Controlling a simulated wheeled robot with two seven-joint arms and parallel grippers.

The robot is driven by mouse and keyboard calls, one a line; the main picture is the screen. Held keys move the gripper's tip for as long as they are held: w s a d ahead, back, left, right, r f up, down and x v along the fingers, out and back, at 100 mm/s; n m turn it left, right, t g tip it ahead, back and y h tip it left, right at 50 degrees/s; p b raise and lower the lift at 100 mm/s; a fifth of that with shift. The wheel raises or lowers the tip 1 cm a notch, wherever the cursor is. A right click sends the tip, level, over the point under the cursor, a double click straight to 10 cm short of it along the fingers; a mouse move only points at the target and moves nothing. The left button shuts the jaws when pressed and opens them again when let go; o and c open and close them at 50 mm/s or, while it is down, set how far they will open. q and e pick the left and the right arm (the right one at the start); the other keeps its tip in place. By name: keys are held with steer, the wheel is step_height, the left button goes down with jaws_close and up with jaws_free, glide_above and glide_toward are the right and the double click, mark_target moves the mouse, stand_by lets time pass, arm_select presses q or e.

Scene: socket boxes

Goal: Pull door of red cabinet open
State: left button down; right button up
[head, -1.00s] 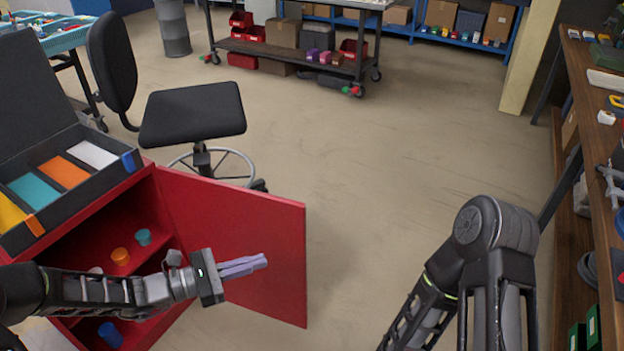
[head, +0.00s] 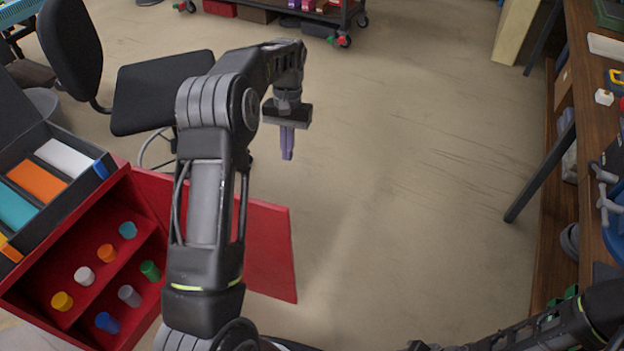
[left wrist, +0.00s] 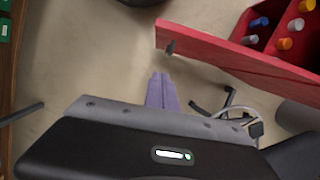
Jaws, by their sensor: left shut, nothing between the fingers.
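The red cabinet (head: 118,196) stands at the left in the head view, with its red door (head: 268,250) swung wide open. My left arm crosses in front of part of the door and cabinet. My left gripper (head: 287,157) has its purple fingers shut and empty, pointing down beyond the door's free end and apart from it. In the left wrist view, the closed fingers (left wrist: 161,88) are near the door (left wrist: 235,60), and a small dark handle (left wrist: 170,47) shows by the door's end. My right arm is at the lower right; its gripper is out of view.
Several coloured cylinders, such as an orange one (head: 106,253), stand on the cabinet's shelves. A dark organizer (head: 85,205) sits on top. A black chair (head: 150,90) stands behind. A wooden workbench (head: 570,35) lines the right. The middle floor is clear.

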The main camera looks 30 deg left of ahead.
arm_select(q)
steer(key=shift+s+a, duration=0.25)
steer(key=shift+s, duration=0.2)
steer(key=s+d+f+b, duration=0.1)
steer(key=s+f+b, duration=0.3)
steer(key=f, duration=0.5)
steer(key=shift+s+d+f, duration=0.15)
steer(key=shift+s+f, duration=0.15)
steer(key=shift+s, duration=0.9)
